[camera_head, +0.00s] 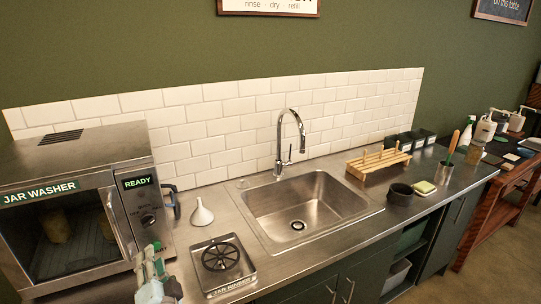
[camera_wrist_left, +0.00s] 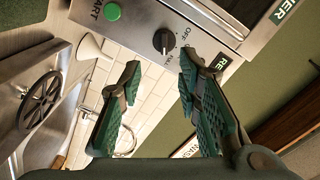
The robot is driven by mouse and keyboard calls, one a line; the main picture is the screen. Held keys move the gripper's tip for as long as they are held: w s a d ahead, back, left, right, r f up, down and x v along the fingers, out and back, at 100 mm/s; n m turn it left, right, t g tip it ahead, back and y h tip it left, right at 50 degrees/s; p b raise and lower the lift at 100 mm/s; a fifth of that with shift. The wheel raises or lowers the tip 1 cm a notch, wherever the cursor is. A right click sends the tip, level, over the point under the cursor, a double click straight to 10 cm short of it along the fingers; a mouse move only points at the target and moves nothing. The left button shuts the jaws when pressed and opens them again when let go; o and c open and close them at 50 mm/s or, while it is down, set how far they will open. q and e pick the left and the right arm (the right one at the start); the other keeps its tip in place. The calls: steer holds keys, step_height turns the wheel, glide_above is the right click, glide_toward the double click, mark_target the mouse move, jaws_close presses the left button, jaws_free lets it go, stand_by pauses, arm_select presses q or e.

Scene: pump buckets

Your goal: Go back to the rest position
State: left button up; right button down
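My left gripper (camera_head: 154,262) is at the lower left of the head view, in front of the jar washer's right side and left of the jar rinser. In the left wrist view the two green fingers of this gripper (camera_wrist_left: 160,62) are spread apart with nothing between them. The jar washer (camera_head: 75,150) has a READY sign (camera_head: 137,182), and jars show dimly behind its front window. Its knob (camera_wrist_left: 164,41) and green START button (camera_wrist_left: 112,11) show in the left wrist view, beyond the fingertips. My right gripper is not in view.
The jar rinser (camera_head: 248,276) and a white funnel (camera_head: 201,213) stand between the washer and the sink (camera_head: 349,211). A tall faucet (camera_head: 280,140) rises behind the sink. A wooden rack (camera_head: 362,168), dark bowl (camera_head: 400,198) and sponge (camera_head: 424,187) stand on the right counter.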

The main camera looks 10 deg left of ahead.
arm_select(q)
steer(key=s+d+f+n+g+h, duration=0.1)
steer(key=s+f+n+g+h, duration=0.3)
steer(key=s+f, duration=0.6)
steer(key=s+d+f+g+h, duration=0.3)
steer(key=s+d+f, duration=0.2)
steer(key=s, duration=0.2)
steer(key=s+d+f+g+h, duration=0.3)
steer(key=s+d+f+g, duration=0.15)
steer(key=s, duration=0.35)
step_height(320, 180, down, 22)
steer(key=s+a, duration=0.2)
steer(key=s+f+g, duration=0.1)
steer(key=s+f, duration=0.9)
steer(key=s, duration=0.3)
steer(key=shift+a, duration=0.25)
steer(key=shift+s+g, duration=0.1)
steer(key=shift+g, duration=0.15)
